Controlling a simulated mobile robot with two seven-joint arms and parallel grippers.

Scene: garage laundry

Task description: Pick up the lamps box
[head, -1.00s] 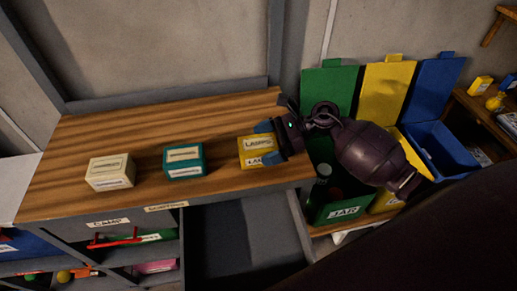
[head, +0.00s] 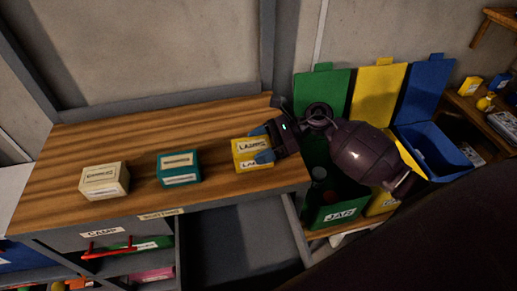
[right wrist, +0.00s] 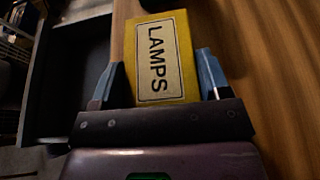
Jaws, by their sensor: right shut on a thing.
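The yellow lamps box (head: 246,147) sits at the right end of the wooden worktop (head: 110,150). In the right wrist view the lamps box (right wrist: 160,55) shows its label reading LAMPS, between the two blue fingers. My right gripper (head: 262,146) comes in from the right and is shut on the lamps box; it also shows in the right wrist view (right wrist: 160,85). I cannot tell whether the box is clear of the worktop. My left gripper is out of view.
A teal box (head: 179,168) and a cream box (head: 104,181) stand to the left on the worktop. Green (head: 335,215), yellow and blue (head: 437,150) bins with raised lids stand at the right. An open drawer (head: 240,245) lies below the front edge.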

